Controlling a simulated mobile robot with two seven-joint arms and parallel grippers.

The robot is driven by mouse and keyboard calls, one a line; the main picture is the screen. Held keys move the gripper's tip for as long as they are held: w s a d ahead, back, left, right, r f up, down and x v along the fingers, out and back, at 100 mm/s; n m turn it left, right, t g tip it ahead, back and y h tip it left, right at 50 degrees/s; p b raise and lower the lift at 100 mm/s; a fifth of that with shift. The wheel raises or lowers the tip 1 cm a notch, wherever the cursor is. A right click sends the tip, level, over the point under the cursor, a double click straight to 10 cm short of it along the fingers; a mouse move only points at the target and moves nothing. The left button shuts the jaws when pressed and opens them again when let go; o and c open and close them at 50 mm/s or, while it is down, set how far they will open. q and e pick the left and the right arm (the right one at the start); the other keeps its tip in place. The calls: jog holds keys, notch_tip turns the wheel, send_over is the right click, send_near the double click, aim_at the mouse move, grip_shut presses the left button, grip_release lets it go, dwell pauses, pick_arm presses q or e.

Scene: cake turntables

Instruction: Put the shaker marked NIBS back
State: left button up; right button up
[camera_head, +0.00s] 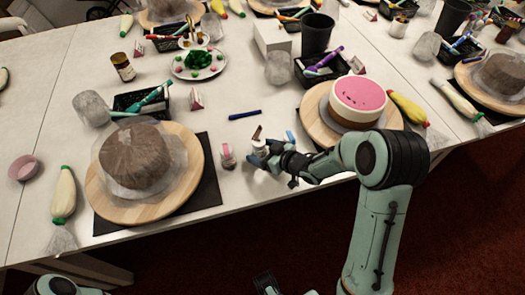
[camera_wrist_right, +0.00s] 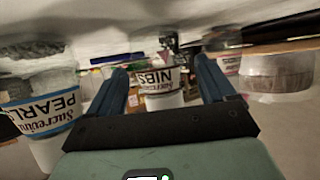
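The NIBS shaker (camera_wrist_right: 160,85), with a dark-banded label, shows upside down between my right gripper's fingers in the wrist view. Gaps show on both its sides. In the head view a small shaker (camera_head: 259,155), likely the same one, stands at the tip of my right gripper (camera_head: 268,160), partly hidden by it. My right gripper is open; I see no finger touching the shaker. A PEARLS shaker (camera_wrist_right: 42,118) with a blue-edged label is left of the fingers in the wrist view. A red-labelled shaker (camera_head: 227,156) stands just left of the gripper.
A brown cake (camera_head: 135,153) on a wooden turntable (camera_head: 190,180) stands at left. A pink-topped cake (camera_head: 357,101) on another turntable (camera_head: 312,120) is behind my right arm. A blue pen (camera_head: 244,115) lies beyond the shakers.

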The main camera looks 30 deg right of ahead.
jog(key=shift+r, duration=0.2)
jog(key=shift+s+d+r, duration=0.15)
jog(key=shift+s+r, duration=0.05)
jog(key=p+v, duration=0.1)
jog(key=v, duration=1)
jog(key=shift+s+p, duration=0.2)
jog(key=shift+p, duration=0.1)
